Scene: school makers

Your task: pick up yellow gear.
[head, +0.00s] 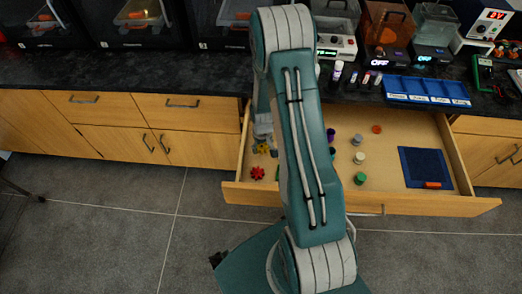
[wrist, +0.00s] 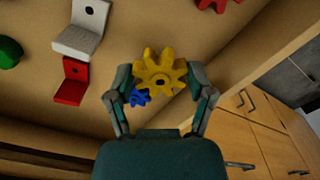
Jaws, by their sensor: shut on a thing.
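The yellow gear (wrist: 160,72) is between the two fingers of my gripper (wrist: 160,86) in the wrist view. The fingers are closed on its sides. A small blue gear (wrist: 138,97) shows by its lower left, near the left finger; I cannot tell whether they touch. In the head view the yellow gear (head: 260,149) shows at the left side of the open drawer (head: 350,203), just below my gripper (head: 264,135), which is partly hidden by my arm. I cannot tell whether the gear is clear of the drawer floor.
A red gear (head: 257,173) lies nearby in the drawer. A red bracket (wrist: 71,82), a grey bracket (wrist: 82,30) and a green piece (wrist: 9,51) also lie there. The drawer's left wall is close. A blue mat (head: 425,165) is at the drawer's right.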

